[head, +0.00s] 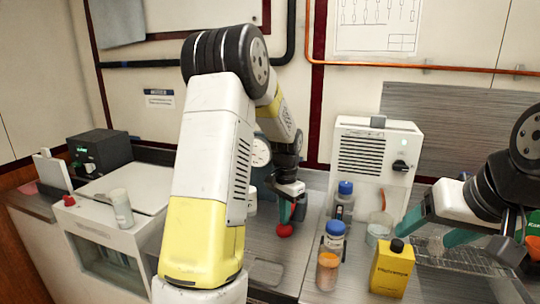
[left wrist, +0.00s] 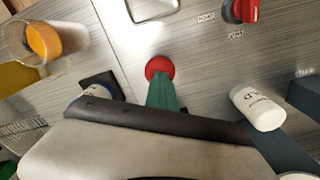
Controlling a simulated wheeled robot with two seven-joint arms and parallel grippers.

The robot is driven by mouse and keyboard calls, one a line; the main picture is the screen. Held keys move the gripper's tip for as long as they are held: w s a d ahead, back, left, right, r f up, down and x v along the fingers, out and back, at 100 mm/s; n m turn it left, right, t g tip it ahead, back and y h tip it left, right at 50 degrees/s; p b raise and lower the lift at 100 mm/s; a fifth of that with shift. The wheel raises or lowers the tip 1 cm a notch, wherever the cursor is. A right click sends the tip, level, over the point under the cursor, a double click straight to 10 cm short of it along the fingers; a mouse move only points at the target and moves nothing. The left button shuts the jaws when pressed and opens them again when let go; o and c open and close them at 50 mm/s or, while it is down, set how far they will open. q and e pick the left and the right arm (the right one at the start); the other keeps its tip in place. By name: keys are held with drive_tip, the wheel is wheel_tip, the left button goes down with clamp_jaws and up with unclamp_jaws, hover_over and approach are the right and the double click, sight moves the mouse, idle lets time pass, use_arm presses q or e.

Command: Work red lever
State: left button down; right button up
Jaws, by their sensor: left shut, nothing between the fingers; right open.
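In the head view, a red round knob (head: 284,230) is at the counter, directly below my left gripper (head: 292,205). In the left wrist view, the red round knob (left wrist: 158,67) is at the tip of my left gripper's teal fingers (left wrist: 163,90). The fingers are shut with nothing between them. They overlap the knob's lower edge; whether they touch it I cannot tell. Another red handle (left wrist: 243,10) sits beside small label plates at the top right of the wrist view. My right gripper (head: 430,232) is open and empty at the right.
Blue-capped bottles (head: 343,200) (head: 330,258), a glass beaker (head: 380,228) and a yellow container (head: 392,268) stand right of the knob. A white vented box (head: 375,150) stands behind. A white bottle (left wrist: 258,108) is close beside my left gripper.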

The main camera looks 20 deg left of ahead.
use_arm(q)
wheel_tip(320, 180, up, 8)
idle(0.7)
drive_tip(key=shift+f, duration=0.2)
idle(0.6)
drive_tip(key=shift+f, duration=3.9)
drive_tip(key=shift+w, duration=0.1)
drive_tip(key=shift+r, duration=0.1)
wheel_tip(320, 180, up, 8)
drive_tip(key=shift+r, duration=2.4)
